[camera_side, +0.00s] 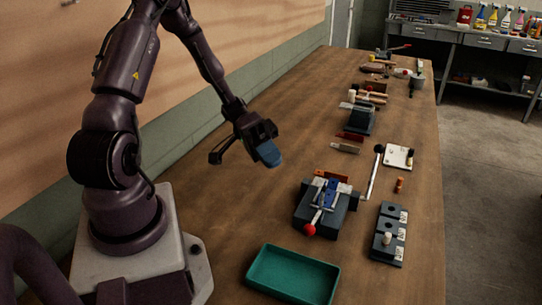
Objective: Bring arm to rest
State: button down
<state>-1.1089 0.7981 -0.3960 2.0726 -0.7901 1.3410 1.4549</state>
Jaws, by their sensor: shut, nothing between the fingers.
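My gripper (269,153) is at the end of my dark arm, above the left side of the wooden table (225,215). Its blue fingertips point down and to the right and sit together. I see nothing held between them. It is apart from the objects on the table, up and to the left of the clamp fixture.
A dark clamp fixture (341,222) with a red-knobbed lever stands right of centre. A green tray (293,276) lies at the front. A dark block with holes (389,240) is at the right. Several tools lie further back. The table's left strip is clear.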

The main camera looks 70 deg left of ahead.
jog(key=s+r+n+g+y, duration=0.2)
jog(key=s+n+g+y, duration=0.35)
jog(key=y, duration=0.35)
jog(key=s+d+r+m+t+y, duration=0.1)
jog(key=d+r+m+t+y, duration=0.1)
jog(key=r, duration=0.5)
jog(key=s+d+r+m+t+y, duration=0.2)
jog(key=d+r+t+y, duration=0.2)
jog(key=r, duration=0.4)
jog(key=shift+d+r+t, duration=0.2)
jog(key=shift+d+t, duration=0.5)
jog(key=shift+t, duration=0.35)
